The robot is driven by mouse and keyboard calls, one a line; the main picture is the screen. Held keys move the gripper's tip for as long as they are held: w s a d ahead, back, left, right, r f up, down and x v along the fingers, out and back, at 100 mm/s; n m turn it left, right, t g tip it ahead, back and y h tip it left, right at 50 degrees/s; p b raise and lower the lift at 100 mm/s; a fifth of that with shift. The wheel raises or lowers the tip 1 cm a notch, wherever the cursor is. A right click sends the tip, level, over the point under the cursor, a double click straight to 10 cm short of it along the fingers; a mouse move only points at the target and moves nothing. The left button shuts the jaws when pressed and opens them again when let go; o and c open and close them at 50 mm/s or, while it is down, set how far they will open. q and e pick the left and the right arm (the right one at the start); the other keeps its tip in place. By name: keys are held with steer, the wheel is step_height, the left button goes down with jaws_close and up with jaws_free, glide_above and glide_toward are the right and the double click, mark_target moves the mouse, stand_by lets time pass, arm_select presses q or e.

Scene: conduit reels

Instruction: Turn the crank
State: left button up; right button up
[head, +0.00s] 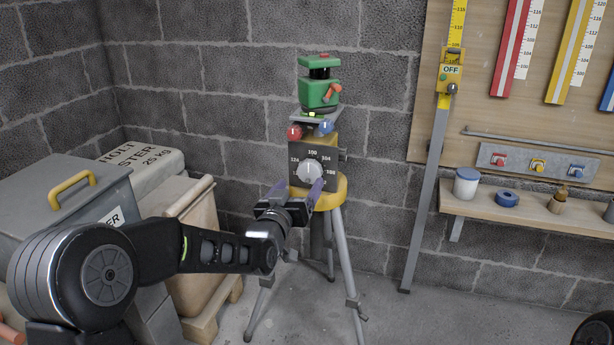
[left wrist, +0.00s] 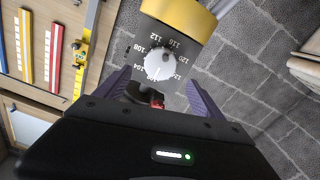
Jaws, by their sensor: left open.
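A round white knob (head: 310,172) sits on a dark dial plate (head: 296,154) with white numbers, on a tripod's yellow head (head: 340,190). It also shows in the left wrist view (left wrist: 158,65). A green device (head: 318,90) with an orange handle (head: 331,92) stands above the dial. I cannot tell which part the task calls the crank. My left gripper (head: 297,190) is open, its purple fingers pointing at the dial, one on each side of the knob. In the left wrist view the knob shows between and beyond the fingers (left wrist: 158,92), apparently untouched. My right gripper is out of view.
A red knob (head: 295,132) and a blue knob (head: 326,127) sit just above the dial. Grey tripod legs (head: 347,270) spread below. A grey box (head: 60,215) stands at left, a shelf (head: 530,213) at right. A leaning yellow-topped pole (head: 428,190) is right of the tripod.

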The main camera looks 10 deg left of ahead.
mark_target(308, 173)
arm_select(q)
steer(key=w, duration=0.6)
steer(key=shift+w+d+b, duration=0.25)
steer(key=shift+w+b, duration=0.1)
steer(key=shift+w, duration=0.05)
steer(key=shift+c, duration=0.3)
steer(key=c, duration=1.3)
steer(key=shift+f, duration=0.1)
